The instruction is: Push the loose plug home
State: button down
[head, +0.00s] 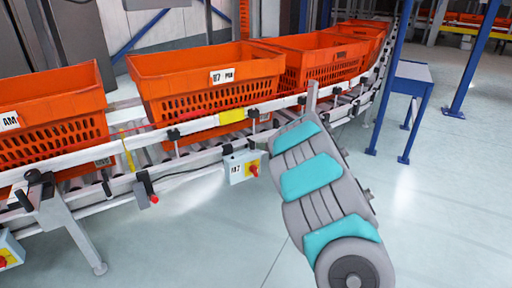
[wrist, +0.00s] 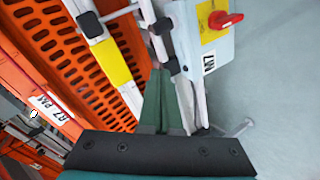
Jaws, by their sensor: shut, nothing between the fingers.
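A pale control box (head: 243,166) with a label and a red knob on a yellow plate hangs on the conveyor's side rail. It also shows in the wrist view (wrist: 222,52), at the upper right. A dark cable runs left from it in the head view to a grey fitting (head: 145,187) with a red end, hanging under the rail. I cannot tell whether this fitting is the loose plug; no plug shows clearly. My gripper (wrist: 158,72) has its green fingers together and empty, pointing along the rail just left of the box. My arm hides it in the head view.
Orange totes (head: 207,86) stand in a row on the roller conveyor, behind a white side rail (head: 205,124) with black clamps. A yellow patch (wrist: 114,64) marks the rail. A blue-legged table (head: 412,72) stands at the right.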

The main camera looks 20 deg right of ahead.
jog(key=shift+v, duration=2.05)
